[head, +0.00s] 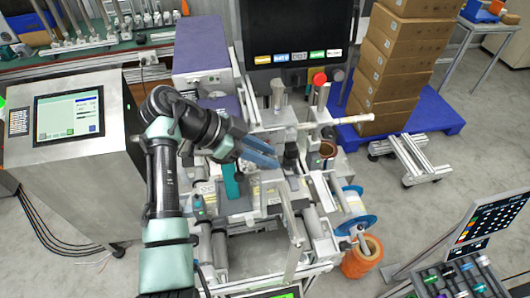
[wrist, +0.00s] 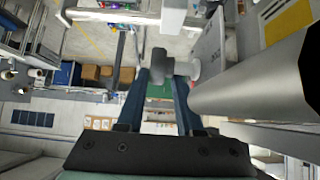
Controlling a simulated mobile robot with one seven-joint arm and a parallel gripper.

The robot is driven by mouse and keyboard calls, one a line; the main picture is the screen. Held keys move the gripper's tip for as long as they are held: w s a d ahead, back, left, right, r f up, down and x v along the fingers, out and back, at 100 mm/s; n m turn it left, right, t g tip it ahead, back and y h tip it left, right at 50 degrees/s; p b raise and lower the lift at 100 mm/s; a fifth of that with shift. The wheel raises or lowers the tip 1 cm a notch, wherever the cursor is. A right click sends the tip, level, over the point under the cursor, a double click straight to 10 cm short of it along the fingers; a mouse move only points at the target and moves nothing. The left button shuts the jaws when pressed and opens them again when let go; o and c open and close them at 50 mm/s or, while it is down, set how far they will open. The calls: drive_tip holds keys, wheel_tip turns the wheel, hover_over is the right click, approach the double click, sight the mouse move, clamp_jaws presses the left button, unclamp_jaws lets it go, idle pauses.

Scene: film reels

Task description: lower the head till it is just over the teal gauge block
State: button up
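A bright teal upright block (head: 231,181), which looks like the gauge block, stands on the machine just below my wrist. Its top is partly hidden by my arm. My gripper (head: 278,158) has two blue fingers that reach right towards a dark post or knob (head: 291,155) on the machine. The wrist view shows the fingers (wrist: 161,78) apart, with a grey knob (wrist: 158,65) at or just beyond their tips. Contact with it cannot be made out. I cannot tell for sure which part is the head, nor its height over the block.
A black screen (head: 296,30) stands behind the machine. A steel cabinet with a display (head: 68,117) is at left. Stacked cartons (head: 400,60) stand on a blue pallet (head: 435,115) at right. A pale horizontal bar (head: 325,122) crosses behind my gripper.

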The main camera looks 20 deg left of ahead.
drive_tip(key=shift+o, duration=1.1)
drive_tip(key=shift+s+d+r, duration=0.1)
drive_tip(key=shift+r, duration=0.15)
drive_tip(key=shift+s+d, duration=0.1)
drive_tip(key=shift+s, duration=0.15)
drive_tip(key=shift+w+a, duration=0.15)
drive_tip(key=shift+a, duration=0.05)
drive_tip(key=shift+a+r+b, duration=0.1)
drive_tip(key=shift+a+b, duration=0.15)
drive_tip(key=shift+b, duration=0.05)
drive_tip(key=b+v, duration=0.2)
drive_tip(key=v, duration=1)
drive_tip(key=shift+s+r, duration=0.3)
drive_tip(key=shift+d, duration=0.1)
